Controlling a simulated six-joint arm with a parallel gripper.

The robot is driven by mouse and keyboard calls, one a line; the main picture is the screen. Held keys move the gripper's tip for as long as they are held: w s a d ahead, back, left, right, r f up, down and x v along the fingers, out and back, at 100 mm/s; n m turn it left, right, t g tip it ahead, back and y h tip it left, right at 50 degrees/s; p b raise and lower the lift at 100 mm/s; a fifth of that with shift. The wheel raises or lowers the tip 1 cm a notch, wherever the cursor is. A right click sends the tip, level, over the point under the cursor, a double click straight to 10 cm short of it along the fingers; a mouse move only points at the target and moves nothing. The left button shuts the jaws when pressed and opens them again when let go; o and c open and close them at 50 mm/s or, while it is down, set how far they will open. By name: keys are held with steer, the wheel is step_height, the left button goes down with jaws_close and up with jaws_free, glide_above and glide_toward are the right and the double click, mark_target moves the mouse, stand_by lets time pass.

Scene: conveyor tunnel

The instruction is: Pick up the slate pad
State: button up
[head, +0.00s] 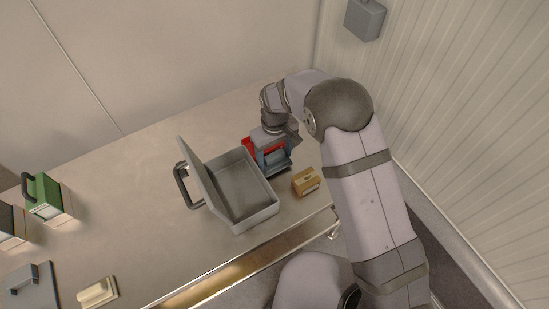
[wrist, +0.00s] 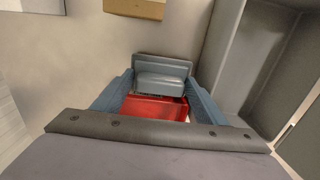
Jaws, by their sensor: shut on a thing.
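The slate pad (wrist: 163,82) is a blue-grey block with a raised grip, seen between my fingers in the wrist view. My gripper (head: 271,151) points down beside the open grey case in the head view and is shut on the pad. In the wrist view my gripper (wrist: 161,92) shows a blue finger on each side of the pad. A red thing (wrist: 155,108) shows just below the pad in that view, partly hidden. I cannot tell whether the pad touches the surface beneath.
The open grey case (head: 262,215) stands close left of my gripper, its lid raised. A small cardboard box (head: 306,181) sits near the front edge. A green block (head: 43,193), a grey plate (head: 20,290) and a cream pad (head: 97,292) are far left. The middle-left tabletop is clear.

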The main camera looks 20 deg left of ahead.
mark_target(275, 154)
step_height(275, 154, up, 9)
steer(key=shift+f+b, duration=0.1)
steer(key=shift+b, duration=0.9)
